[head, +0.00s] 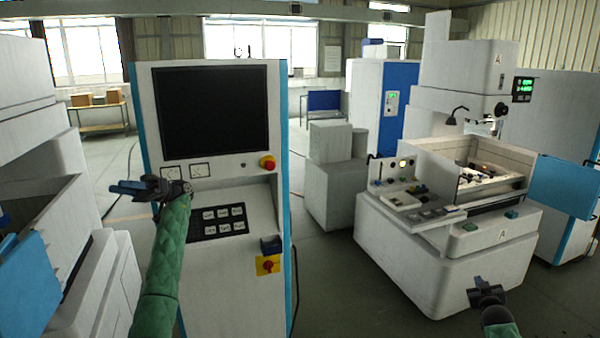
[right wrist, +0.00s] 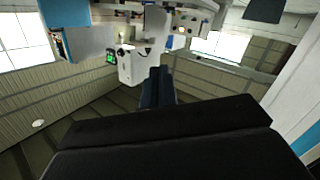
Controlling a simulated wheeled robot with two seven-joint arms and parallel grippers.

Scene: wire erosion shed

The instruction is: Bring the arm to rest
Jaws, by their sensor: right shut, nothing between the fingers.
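My left arm in its green quilted sleeve reaches up in front of the control cabinet (head: 222,290). Its gripper (head: 118,188) points left, at the cabinet's left edge below the dark screen (head: 210,110); the gap between its fingers cannot be made out. My right gripper (head: 487,284) is low at the lower right, in front of the white machine base (head: 400,262), apart from it and over the floor. In the right wrist view the right gripper (right wrist: 158,72) shows its fingers together with nothing between them.
The cabinet carries a red emergency button (head: 267,162), a keypad (head: 217,220) and a red-yellow switch (head: 268,265). A wire erosion machine (head: 455,85) with an open tank and blue door (head: 566,187) stands right. Another machine with a blue panel (head: 28,285) stands left.

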